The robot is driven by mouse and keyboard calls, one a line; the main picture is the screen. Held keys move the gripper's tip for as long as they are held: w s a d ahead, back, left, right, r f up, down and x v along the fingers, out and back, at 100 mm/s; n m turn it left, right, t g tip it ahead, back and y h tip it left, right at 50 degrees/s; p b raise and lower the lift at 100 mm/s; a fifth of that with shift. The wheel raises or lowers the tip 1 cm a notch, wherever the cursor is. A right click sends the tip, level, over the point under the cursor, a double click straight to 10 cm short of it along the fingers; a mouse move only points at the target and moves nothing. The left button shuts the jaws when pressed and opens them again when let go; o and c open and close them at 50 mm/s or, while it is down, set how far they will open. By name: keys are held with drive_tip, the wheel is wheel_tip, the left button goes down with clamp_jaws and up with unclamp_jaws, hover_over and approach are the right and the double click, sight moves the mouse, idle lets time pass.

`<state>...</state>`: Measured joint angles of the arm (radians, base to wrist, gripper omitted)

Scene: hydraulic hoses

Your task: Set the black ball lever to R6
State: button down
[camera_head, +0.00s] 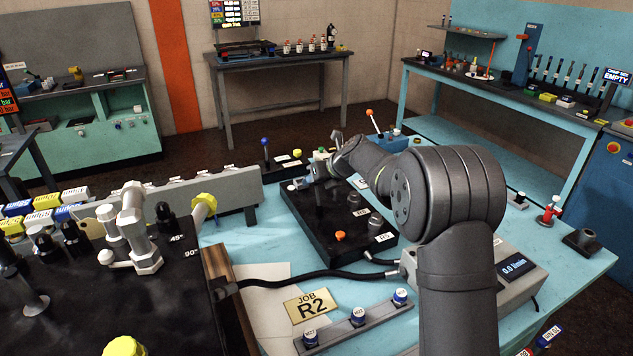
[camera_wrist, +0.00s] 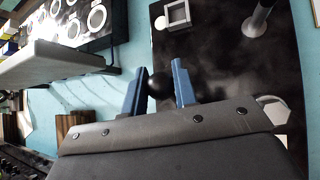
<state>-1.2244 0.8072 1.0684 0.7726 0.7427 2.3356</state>
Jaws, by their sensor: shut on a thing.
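The black ball (camera_wrist: 160,86) of the lever sits between the two blue fingers of my gripper (camera_wrist: 161,80) in the wrist view. My gripper is shut on it. In the head view my gripper (camera_head: 312,172) is over the far left part of a black box (camera_head: 335,262). The ball is hard to make out there, and the lever's exact angle cannot be told. A yellow card (camera_head: 311,306) on the blue table reads "JOB R2".
A blue-ball lever (camera_head: 265,143) and an orange-ball lever (camera_head: 370,113) stand beyond the box. A grey upright panel (camera_head: 215,192) is at its left. A black hose (camera_head: 310,277) crosses in front. A grey meter box (camera_head: 490,280) stands at the right.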

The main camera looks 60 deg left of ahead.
drive_tip(key=shift+a+f+h, duration=0.1)
drive_tip(key=shift+a+h, duration=0.2)
drive_tip(key=shift+h, duration=0.1)
drive_tip(key=shift+a, duration=0.1)
idle(0.3)
drive_tip(key=c, duration=1.2)
unclamp_jaws()
drive_tip(key=shift+o, duration=0.2)
drive_tip(key=v, duration=1.7)
drive_tip(key=shift+r, duration=0.25)
drive_tip(key=shift+a, duration=0.1)
drive_tip(key=x, duration=1.7)
drive_tip(key=shift+f, duration=0.35)
